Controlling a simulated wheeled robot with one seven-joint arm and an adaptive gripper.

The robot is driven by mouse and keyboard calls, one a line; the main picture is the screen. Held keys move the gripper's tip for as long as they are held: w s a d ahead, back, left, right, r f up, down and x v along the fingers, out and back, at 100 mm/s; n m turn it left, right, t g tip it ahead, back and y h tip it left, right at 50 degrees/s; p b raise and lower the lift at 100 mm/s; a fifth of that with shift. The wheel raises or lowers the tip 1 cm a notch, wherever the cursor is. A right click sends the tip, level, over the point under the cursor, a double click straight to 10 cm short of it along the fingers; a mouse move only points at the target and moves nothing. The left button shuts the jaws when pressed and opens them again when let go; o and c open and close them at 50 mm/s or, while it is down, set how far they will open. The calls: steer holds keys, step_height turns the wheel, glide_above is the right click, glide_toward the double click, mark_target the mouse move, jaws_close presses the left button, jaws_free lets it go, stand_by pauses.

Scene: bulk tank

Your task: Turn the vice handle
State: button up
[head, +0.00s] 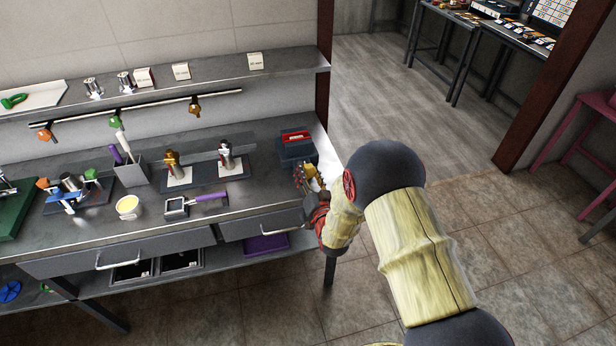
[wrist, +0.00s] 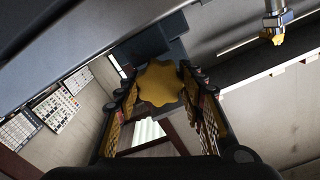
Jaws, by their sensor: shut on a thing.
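The vice (head: 296,149), a dark blue-grey block with a red part on top, stands at the right end of the steel bench. In the wrist view its blue-grey body (wrist: 150,43) shows behind the handle. The vice handle (wrist: 160,84) is a yellow lobed knob. My gripper (head: 309,182) is at the bench's right front edge, just in front of the vice. In the wrist view my gripper's fingers (wrist: 162,98) lie on both sides of the knob, shut on it. In the head view the knob is hard to tell from my fingers.
Portafilter-like tool with a purple handle (head: 208,197), a cream-topped tub (head: 129,207) and metal fittings on dark mats stand left of the vice on the bench (head: 258,222). A shelf (head: 215,81) runs above. The floor (head: 270,300) in front is clear.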

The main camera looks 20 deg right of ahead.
steer(key=m+b, duration=0.2)
steer(key=m, duration=0.2)
steer(key=shift+f+m, duration=0.1)
steer(key=shift+m, duration=0.2)
steer(key=shift+m+b, duration=1.2)
steer(key=shift+m, duration=0.8)
steer(key=o, duration=1.1)
steer(key=shift+o, duration=0.4)
steer(key=s, duration=1.2)
steer(key=shift+c, duration=0.3)
